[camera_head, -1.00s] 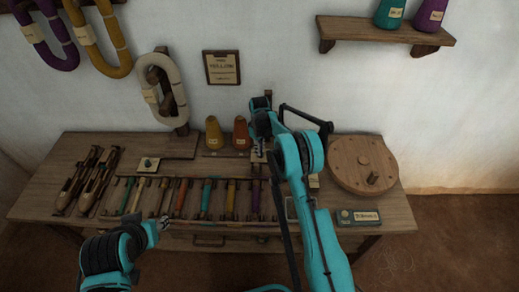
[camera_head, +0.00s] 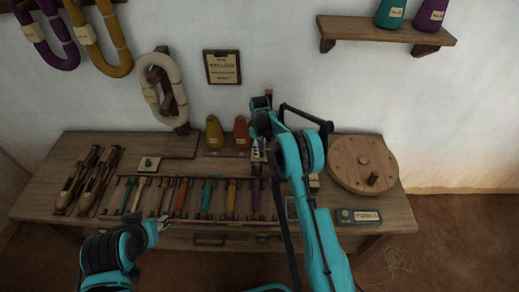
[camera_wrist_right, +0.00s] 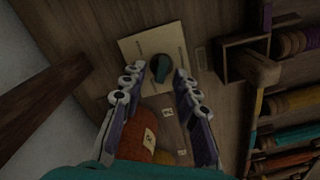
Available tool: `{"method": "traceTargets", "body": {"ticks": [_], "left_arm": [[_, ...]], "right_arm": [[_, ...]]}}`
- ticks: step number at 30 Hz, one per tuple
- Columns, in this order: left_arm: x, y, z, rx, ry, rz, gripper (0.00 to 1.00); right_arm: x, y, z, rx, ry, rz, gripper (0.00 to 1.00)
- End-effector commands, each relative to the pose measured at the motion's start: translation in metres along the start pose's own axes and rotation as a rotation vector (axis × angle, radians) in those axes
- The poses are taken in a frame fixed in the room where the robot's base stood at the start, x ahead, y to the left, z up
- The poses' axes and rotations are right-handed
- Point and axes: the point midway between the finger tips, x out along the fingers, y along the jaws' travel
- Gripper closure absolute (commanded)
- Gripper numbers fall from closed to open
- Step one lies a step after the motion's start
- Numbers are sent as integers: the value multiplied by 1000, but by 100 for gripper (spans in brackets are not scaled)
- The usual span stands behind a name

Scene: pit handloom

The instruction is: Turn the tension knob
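The tension knob (camera_wrist_right: 161,68) is a dark round knob with a teal pointer on a cream plate (camera_wrist_right: 132,46) in the right wrist view. In the head view the plate (camera_head: 258,156) is mostly hidden under my right arm. My right gripper (camera_wrist_right: 159,71) is open, with one fingertip on each side of the knob in the picture. I cannot tell whether the fingers touch it. In the head view my right gripper (camera_head: 258,148) is over the back of the table. My left gripper (camera_head: 163,223) is at the table's front edge, too small to read.
Yellow (camera_head: 214,133) and orange (camera_head: 241,133) cones stand left of my right gripper. A bobbin rack (camera_head: 190,198) lies in front. A wooden box (camera_wrist_right: 232,61) is beside the plate.

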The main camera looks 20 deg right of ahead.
Motion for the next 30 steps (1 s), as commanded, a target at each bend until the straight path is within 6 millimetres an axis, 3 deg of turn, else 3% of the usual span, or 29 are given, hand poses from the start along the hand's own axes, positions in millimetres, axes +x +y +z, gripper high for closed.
{"method": "traceTargets", "body": {"ticks": [8,21,30], "left_arm": [[0,0,0,0,0,0,60],[0,0,0,0,0,0,60],[0,0,0,0,0,0,60]], "right_arm": [[-7,0,0,1,0,0,70],[-93,0,0,0,0,0,70],[-120,0,0,0,0,0,70]]}}
